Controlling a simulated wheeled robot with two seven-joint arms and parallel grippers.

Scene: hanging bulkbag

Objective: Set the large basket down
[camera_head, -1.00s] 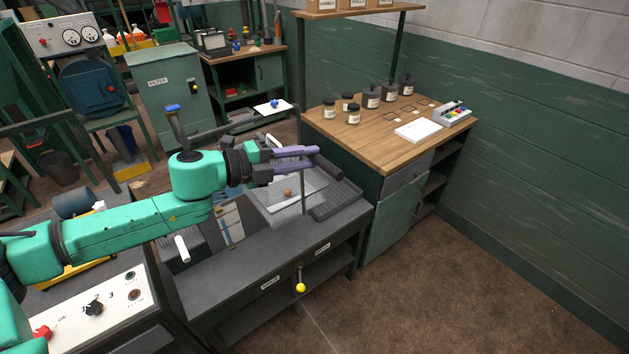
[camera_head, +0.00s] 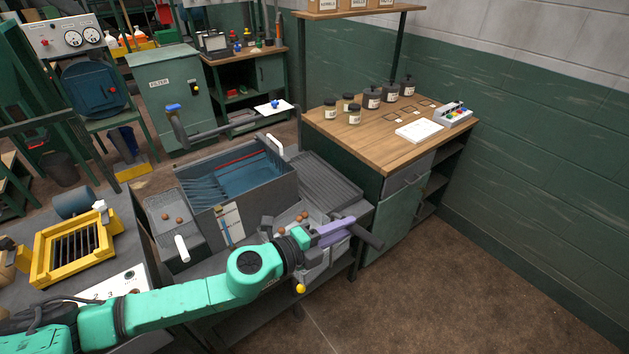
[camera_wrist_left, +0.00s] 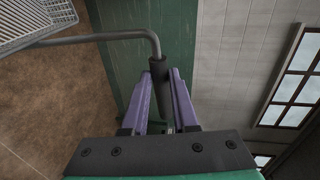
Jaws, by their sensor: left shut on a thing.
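The large basket (camera_head: 318,268) is a pale grey mesh basket in front of the grey tank, partly hidden by my left arm and gripper. Its wire mesh also shows in the left wrist view (camera_wrist_left: 35,18), at the top left corner, with a grey rod running to a dark handle grip (camera_wrist_left: 158,85). My left gripper (camera_head: 345,227) has purple fingers, which close on that handle grip above the front right of the bench. Whether the basket's underside touches anything is hidden. My right gripper is not in view.
A grey tank (camera_head: 270,193) with blue inside stands on the dark bench. A ribbed grey board (camera_head: 325,180) lies empty to its right. A small tray (camera_head: 160,207) with brown balls is to its left. A wooden table (camera_head: 385,155) with jars stands behind right.

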